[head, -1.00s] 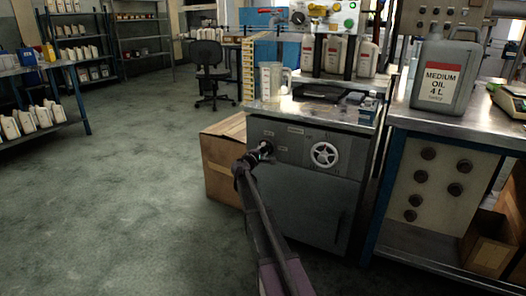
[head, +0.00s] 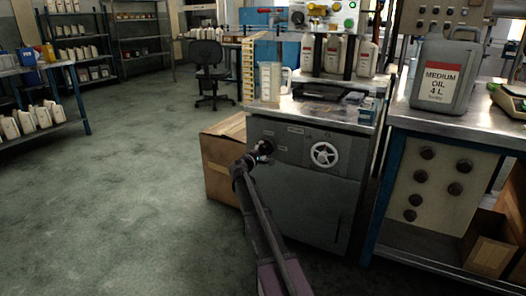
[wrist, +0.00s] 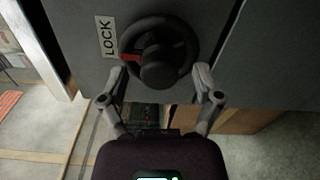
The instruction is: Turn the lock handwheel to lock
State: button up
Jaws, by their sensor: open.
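The lock handwheel (wrist: 184,36) is a black round wheel with a thick hub and a red mark on its left side, in the wrist view. A white LOCK label (wrist: 106,37) is on the panel to its left. My gripper (wrist: 157,74) is open, with one finger at the lower left of the wheel and the other at the lower right. I cannot tell whether the fingers touch the rim. In the head view, my gripper (head: 262,151) is at the upper left of the grey cabinet's front (head: 310,205), and it mostly hides the lock handwheel.
A white handwheel (head: 324,154) is on the same cabinet front, to the right. A cardboard box (head: 222,170) stands left of the cabinet. A clear jug (head: 270,82) and several oil bottles stand on top. The floor (head: 120,200) to the left is clear.

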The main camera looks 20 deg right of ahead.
jog(key=v, duration=1.1)
jog(key=shift+f, duration=0.1)
jog(key=s+a+f+m+g+y+p, duration=0.2)
jog(key=s+a+m+g+y+p, duration=0.15)
jog(key=s, duration=0.55)
jog(key=s+a+f+m+g+y+p, duration=0.25)
jog(key=s+m+g+p, duration=0.2)
jog(key=s, duration=0.55)
jog(key=s+a+r+m+g+y+p, duration=0.25)
jog(key=s+a+y+p, duration=0.55)
jog(key=s+a, duration=0.55)
notch_tip(320, 180, up, 36)
jog(key=s+d+p, duration=0.1)
jog(key=p, duration=3.5)
jog(key=shift+s+d+r+n+p, duration=0.15)
jog(key=shift+s+n+p, duration=0.2)
jog(key=shift+s+n, duration=0.1)
